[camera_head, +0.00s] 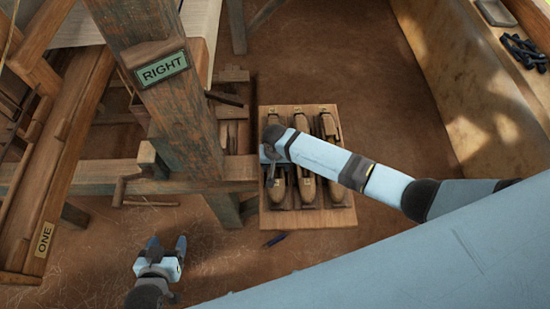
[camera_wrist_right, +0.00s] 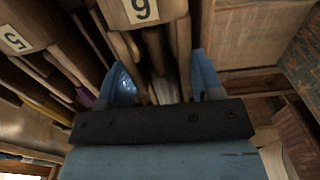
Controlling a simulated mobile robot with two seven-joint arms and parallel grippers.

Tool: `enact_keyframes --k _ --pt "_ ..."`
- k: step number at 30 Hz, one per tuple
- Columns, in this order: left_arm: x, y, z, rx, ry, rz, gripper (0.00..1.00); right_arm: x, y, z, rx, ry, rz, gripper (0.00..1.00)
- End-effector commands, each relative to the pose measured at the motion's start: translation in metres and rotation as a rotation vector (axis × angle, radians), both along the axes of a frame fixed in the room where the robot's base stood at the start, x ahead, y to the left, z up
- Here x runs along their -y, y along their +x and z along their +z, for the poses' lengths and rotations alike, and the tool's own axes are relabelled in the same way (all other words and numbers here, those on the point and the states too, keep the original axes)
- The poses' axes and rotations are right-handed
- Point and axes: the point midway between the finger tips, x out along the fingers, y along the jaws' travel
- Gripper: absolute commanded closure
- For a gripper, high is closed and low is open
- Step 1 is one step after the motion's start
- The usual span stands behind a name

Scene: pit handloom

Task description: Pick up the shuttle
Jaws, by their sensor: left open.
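A wooden rack (camera_head: 340,216) holds three boat-shaped wooden shuttles side by side: a left shuttle (camera_head: 278,192), a middle shuttle (camera_head: 307,186) and a right shuttle (camera_head: 329,126). My right gripper (camera_head: 269,152) is over the left shuttle, and my forearm crosses the other two. In the right wrist view the blue fingers of my right gripper (camera_wrist_right: 160,75) stand apart, with wooden and grey parts behind the gap; contact cannot be told. My left gripper (camera_head: 167,248) is open and empty, low at the left, away from the rack.
The loom post with the RIGHT plate (camera_head: 163,70) stands just left of the rack. A beam marked ONE (camera_head: 44,240) is at far left. Blocks marked 5 (camera_wrist_right: 14,40) and 6 (camera_wrist_right: 141,10) show close by. Floor right of the rack is clear.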

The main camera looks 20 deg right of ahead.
Motion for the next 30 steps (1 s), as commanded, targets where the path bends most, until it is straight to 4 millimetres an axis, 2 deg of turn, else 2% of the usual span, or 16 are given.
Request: enact_keyframes --k 1,3,4,11,17,23,30 --pt "0.000 0.000 0.000 0.000 0.000 0.000 0.36 0.000 0.000 0.000 0.000 0.000 0.000 0.52" --pt "0.000 0.000 0.000 0.000 0.000 0.000 0.36 0.000 0.000 0.000 0.000 0.000 0.000 0.68" --pt "0.000 0.000 0.000 0.000 0.000 0.000 0.36 0.000 0.000 0.000 0.000 0.000 0.000 0.72" --pt "0.001 0.000 0.000 0.000 -0.001 -0.001 0.36 0.000 0.001 0.001 0.001 0.001 0.000 0.72" --pt "0.001 0.000 0.001 0.000 -0.001 -0.002 0.36 0.000 0.001 0.013 0.003 0.002 0.000 0.72" --pt "0.001 0.000 0.003 0.001 -0.001 -0.001 0.36 -0.001 0.001 0.051 0.005 0.004 0.000 0.72" --pt "0.001 0.000 0.004 0.002 -0.001 -0.001 0.36 -0.001 0.001 0.123 0.006 0.003 0.001 0.72"
